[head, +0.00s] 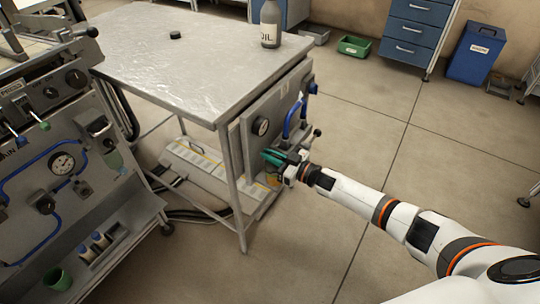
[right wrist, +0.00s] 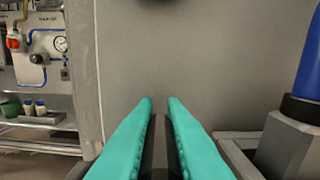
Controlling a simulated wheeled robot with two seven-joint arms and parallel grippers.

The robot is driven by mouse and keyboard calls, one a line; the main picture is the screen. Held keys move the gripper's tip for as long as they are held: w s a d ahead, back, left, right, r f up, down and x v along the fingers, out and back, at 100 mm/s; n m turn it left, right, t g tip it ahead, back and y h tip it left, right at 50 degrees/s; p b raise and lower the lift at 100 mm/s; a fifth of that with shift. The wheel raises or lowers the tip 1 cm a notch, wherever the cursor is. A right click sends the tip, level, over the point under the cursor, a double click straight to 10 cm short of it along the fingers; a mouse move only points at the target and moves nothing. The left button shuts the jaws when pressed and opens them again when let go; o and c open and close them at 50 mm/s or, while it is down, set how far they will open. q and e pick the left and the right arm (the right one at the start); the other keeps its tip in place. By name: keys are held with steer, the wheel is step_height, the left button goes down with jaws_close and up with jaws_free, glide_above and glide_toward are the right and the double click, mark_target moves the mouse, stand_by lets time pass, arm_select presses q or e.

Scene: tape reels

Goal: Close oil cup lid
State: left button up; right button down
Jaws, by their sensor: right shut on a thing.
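My right gripper (head: 268,156), with teal fingers, is beside the grey panel on the side of the metal table. In the right wrist view its fingertips (right wrist: 160,102) point at a plain grey surface. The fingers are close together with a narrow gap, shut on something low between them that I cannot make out. A small yellowish part (head: 272,179) shows just below the gripper, mostly hidden by it. I cannot tell whether it is the oil cup, and no lid is clearly seen. My left gripper is not in view.
A bottle marked OIL (head: 270,27) and a black cap (head: 175,35) stand on the table (head: 190,70).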

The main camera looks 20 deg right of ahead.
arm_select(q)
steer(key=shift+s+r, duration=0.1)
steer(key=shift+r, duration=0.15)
arm_select(e)
steer(key=shift+f+m, duration=0.2)
steer(key=shift+m, duration=0.2)
steer(key=c, duration=1.5)
jaws_free()
steer(key=shift+d, duration=0.1)
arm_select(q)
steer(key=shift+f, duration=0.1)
arm_select(e)
steer(key=shift+s+d, duration=0.1)
steer(key=shift+s, duration=0.05)
arm_select(q)
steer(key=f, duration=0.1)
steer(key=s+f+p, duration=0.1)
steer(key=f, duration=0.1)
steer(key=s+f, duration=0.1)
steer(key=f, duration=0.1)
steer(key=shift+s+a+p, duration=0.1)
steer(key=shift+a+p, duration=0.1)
steer(key=shift+p, duration=0.1)
arm_select(e)
steer(key=v, duration=1.1)
steer(key=shift+s+d, duration=0.25)
